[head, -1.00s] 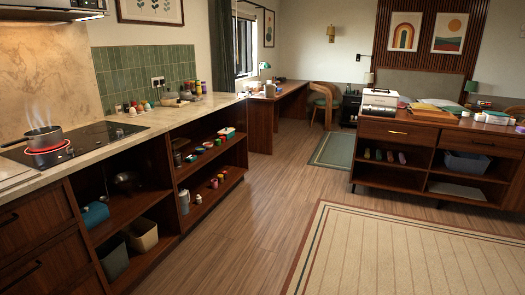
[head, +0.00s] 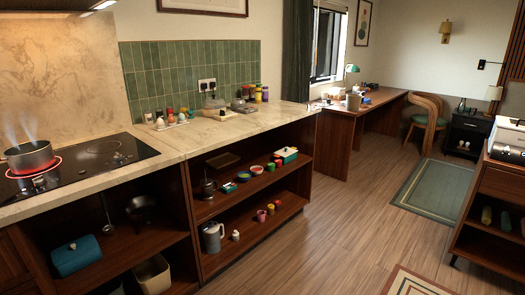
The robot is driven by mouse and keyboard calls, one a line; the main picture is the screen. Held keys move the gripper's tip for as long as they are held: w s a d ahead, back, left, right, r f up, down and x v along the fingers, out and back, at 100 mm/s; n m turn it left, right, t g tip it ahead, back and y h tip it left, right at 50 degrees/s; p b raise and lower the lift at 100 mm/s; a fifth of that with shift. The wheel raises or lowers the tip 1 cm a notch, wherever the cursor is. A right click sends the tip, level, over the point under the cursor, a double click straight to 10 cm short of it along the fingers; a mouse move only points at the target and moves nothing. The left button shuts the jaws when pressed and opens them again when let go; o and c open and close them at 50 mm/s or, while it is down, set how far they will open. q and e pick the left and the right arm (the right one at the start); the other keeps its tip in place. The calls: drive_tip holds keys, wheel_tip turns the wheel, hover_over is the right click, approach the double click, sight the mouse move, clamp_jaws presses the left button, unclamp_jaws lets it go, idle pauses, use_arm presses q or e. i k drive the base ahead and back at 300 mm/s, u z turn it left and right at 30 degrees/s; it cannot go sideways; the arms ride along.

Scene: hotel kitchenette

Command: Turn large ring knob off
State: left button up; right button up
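A black glass cooktop (head: 129,151) is set in the stone counter at the left of the head view. A dark steaming pot (head: 28,156) stands on its glowing red ring (head: 50,168), at the left edge of the picture. A second cooking zone (head: 103,146) to the right is dark and bare. A small knob-like shape (head: 38,184) shows just in front of the glowing ring. It is too small to tell its setting or which ring it belongs to. Neither of my grippers is in view.
The stone counter (head: 235,130) carries an egg tray, jars and a scale near the green tiles. Open shelves (head: 255,183) below hold a kettle, cups and bowls. The wood floor (head: 330,235) before the counter is clear. A dresser (head: 490,205) stands at the right.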

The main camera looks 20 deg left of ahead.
sight(38, 182)
drive_tip(key=u, duration=1.1)
drive_tip(key=i, duration=1.05)
drive_tip(key=u, duration=1.15)
